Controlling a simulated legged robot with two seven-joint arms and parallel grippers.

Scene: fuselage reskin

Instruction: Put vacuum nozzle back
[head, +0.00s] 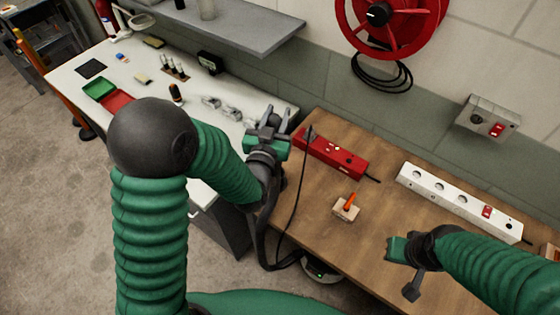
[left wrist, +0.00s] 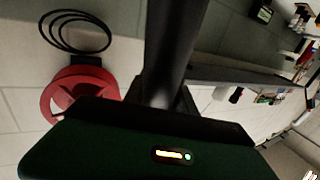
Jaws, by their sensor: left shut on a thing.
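My left gripper (head: 275,122) is over the gap between the white bench and the wooden table. It is shut on the vacuum nozzle, a dark tube (left wrist: 175,45) that rises from the jaws in the left wrist view. In the head view the nozzle is mostly hidden by the gripper. A black hose (head: 263,225) hangs below the gripper and curves down toward a round vacuum unit (head: 320,270) on the floor, partly under the wooden table.
The wooden table (head: 330,240) carries a red power strip (head: 335,155), a white power strip (head: 455,200) and a small block with an orange lever (head: 346,206). The white bench (head: 130,80) holds trays and small parts. A red reel (head: 390,15) hangs on the wall.

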